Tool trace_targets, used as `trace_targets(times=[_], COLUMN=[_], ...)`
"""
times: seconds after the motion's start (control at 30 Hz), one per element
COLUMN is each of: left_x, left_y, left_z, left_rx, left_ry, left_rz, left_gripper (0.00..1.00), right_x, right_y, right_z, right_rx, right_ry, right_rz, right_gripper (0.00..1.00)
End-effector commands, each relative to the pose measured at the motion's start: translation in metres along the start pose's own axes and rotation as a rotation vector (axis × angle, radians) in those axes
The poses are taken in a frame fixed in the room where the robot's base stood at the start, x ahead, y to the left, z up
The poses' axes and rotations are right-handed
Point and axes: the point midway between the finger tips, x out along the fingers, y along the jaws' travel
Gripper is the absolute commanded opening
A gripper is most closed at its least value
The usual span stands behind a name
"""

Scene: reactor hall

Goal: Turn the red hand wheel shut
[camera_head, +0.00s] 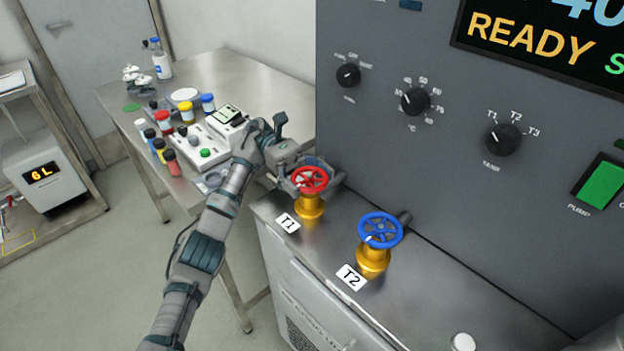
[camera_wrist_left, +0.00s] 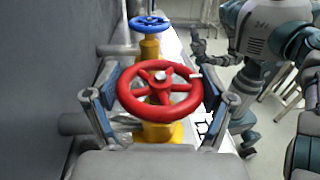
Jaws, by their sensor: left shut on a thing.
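The red hand wheel (camera_head: 310,179) sits on a brass valve body behind the T1 label. My left gripper (camera_head: 305,171) is at the wheel, coming from its far left side. In the left wrist view the red wheel (camera_wrist_left: 160,90) lies between the two fingers of the left gripper (camera_wrist_left: 160,103), one at each side of its rim. The gripper is shut on the wheel. The wheel's white mark shows at the right of its rim in the wrist view. My right gripper is not in the head view; part of my body shows at the right of the wrist view.
A blue hand wheel (camera_head: 380,230) on a brass valve stands close by, behind the T2 label (camera_head: 351,277). The grey control panel (camera_head: 400,150) rises just behind both valves. A steel table (camera_head: 245,75) with bottles and small devices stands to the left.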

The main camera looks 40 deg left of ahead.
Motion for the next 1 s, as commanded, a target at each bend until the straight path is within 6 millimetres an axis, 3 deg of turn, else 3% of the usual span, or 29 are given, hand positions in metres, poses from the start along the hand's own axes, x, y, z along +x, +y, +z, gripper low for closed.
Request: trace_targets(times=[0.07, 0.1, 0.17, 0.57, 0.67, 0.9, 1.0], left_x=[-0.002, -0.002, -0.002, 0.001, 0.001, -0.003, -0.003], left_y=[0.000, 0.000, 0.000, 0.000, 0.000, 0.001, 0.001], left_z=[0.005, 0.005, 0.004, 0.007, 0.021, 0.073, 0.085], left_rx=[0.005, 0.005, 0.005, 0.004, 0.006, 0.005, 0.001], left_ry=[-0.007, -0.007, -0.006, -0.001, 0.000, -0.002, -0.002], left_rz=[0.011, 0.011, 0.010, 0.004, 0.005, 0.007, 0.006], left_gripper=[0.47, 0.89, 1.00, 1.00, 1.00, 1.00, 1.00], right_x=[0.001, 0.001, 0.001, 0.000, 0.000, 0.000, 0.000], right_y=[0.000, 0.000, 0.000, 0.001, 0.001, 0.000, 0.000], right_z=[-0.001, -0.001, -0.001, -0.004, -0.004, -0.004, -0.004], right_rx=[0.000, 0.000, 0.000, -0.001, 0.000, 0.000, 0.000], right_ry=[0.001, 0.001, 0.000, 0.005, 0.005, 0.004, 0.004], right_rz=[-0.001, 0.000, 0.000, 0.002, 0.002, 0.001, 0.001], right_gripper=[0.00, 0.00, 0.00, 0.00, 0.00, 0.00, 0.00])
